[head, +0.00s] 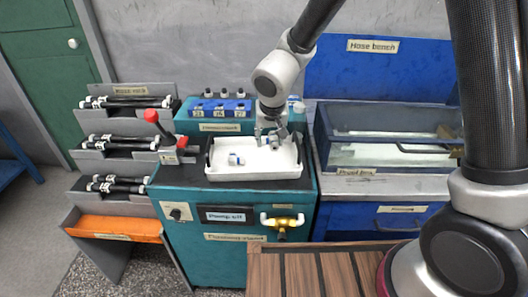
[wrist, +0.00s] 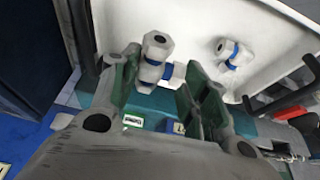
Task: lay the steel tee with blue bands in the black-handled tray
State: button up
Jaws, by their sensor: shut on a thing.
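The black-handled tray (head: 270,171) is white and shallow and sits on top of the teal cabinet. My gripper (head: 270,141) is over the tray's far part and points down. In the wrist view its fingers (wrist: 160,88) are closed on a steel tee with blue bands (wrist: 156,48). The tray's white floor (wrist: 195,22) shows behind that tee; I cannot tell how far above the floor it is. A second steel fitting with blue bands (head: 236,159) lies in the tray, left of my gripper in the head view. It also shows in the wrist view (wrist: 229,51), apart from my fingers.
A blue block with numbered labels (head: 220,107) stands behind the tray. A red-knobbed lever (head: 155,122) is at the left of the tray. A glass-walled box (head: 380,145) is on the right, and a hose rack (head: 125,103) on the left. A wooden slatted top (head: 320,272) is in front.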

jog(key=shift+f, duration=3.05)
jog(key=shift+f, duration=0.15)
jog(key=o, duration=1.1)
jog(key=shift+o, duration=0.2)
jog(key=v, duration=1.2)
